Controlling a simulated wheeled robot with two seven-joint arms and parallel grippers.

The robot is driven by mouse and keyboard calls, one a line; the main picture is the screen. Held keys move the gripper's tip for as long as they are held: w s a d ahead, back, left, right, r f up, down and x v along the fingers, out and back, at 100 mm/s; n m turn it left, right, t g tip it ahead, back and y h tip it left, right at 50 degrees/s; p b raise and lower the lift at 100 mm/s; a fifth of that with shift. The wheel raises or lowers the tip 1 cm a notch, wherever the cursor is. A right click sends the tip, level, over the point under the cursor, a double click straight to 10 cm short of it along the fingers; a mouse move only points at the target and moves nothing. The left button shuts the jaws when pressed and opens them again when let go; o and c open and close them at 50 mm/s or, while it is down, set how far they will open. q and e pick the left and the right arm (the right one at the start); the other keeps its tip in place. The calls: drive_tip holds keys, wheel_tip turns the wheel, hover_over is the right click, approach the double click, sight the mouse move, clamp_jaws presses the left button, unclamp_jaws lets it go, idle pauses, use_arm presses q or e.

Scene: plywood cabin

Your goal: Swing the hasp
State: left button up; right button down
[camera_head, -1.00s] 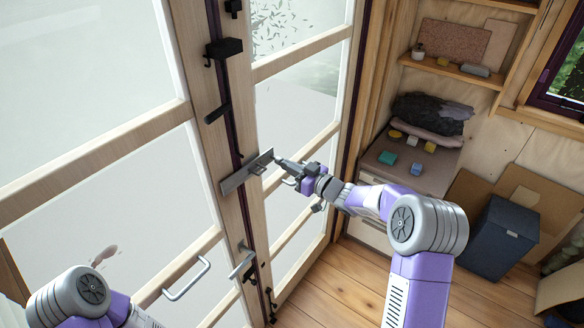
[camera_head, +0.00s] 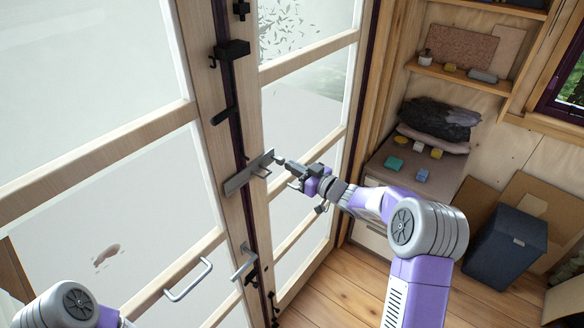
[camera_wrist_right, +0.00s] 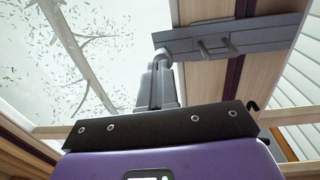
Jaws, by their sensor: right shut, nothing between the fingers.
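The hasp (camera_head: 236,182) is a flat grey metal strap lying across the seam between the two glazed door leaves, with a staple loop standing out from it. In the right wrist view the hasp (camera_wrist_right: 262,35) spans the stiles at the top. My right gripper (camera_head: 279,160) is shut and empty, its tips at the hasp's right-hand end in the head view. In the wrist view the shut fingers (camera_wrist_right: 160,68) reach that strap end; whether they touch it I cannot tell. My left gripper is out of view; only part of that arm shows at the lower left.
Black bolts and a latch (camera_head: 232,49) sit above the hasp on the door. A lever handle (camera_head: 243,262) and a pull bar (camera_head: 188,280) stick out below. A bench (camera_head: 388,152) and a dark blue bin (camera_head: 503,243) stand at the right. The floor between is clear.

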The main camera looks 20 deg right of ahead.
drive_tip(key=d+b+v, duration=0.1)
drive_tip(key=b+v, duration=0.1)
drive_tip(key=v, duration=1)
drive_tip(key=s+a+f+m+g+h+b, duration=0.2)
drive_tip(key=a+f+m, duration=0.1)
drive_tip(key=f, duration=0.8)
drive_tip(key=s+a+f+m+g+h+b, duration=0.15)
drive_tip(key=a+f, duration=0.25)
drive_tip(key=f, duration=0.7)
drive_tip(key=s+a+f+m+g+h+b, duration=0.1)
drive_tip(key=a+f+m+g+h+b, duration=0.15)
drive_tip(key=f, duration=0.85)
drive_tip(key=s+a+f+m+g+b, duration=0.1)
drive_tip(key=s+a+f+g, duration=0.3)
drive_tip(key=s+f, duration=0.5)
drive_tip(key=s+a+f+m+g+y+b, duration=0.1)
drive_tip(key=s+a+f+g+b, duration=0.3)
drive_tip(key=s, duration=1.1)
wheel_tip(320, 180, down, 5)
drive_tip(key=a, duration=0.3)
drive_tip(key=shift+g, duration=0.4)
drive_tip(key=shift+d+f+b, duration=0.1)
drive_tip(key=shift+d+b, duration=0.1)
drive_tip(key=shift+b, duration=0.1)
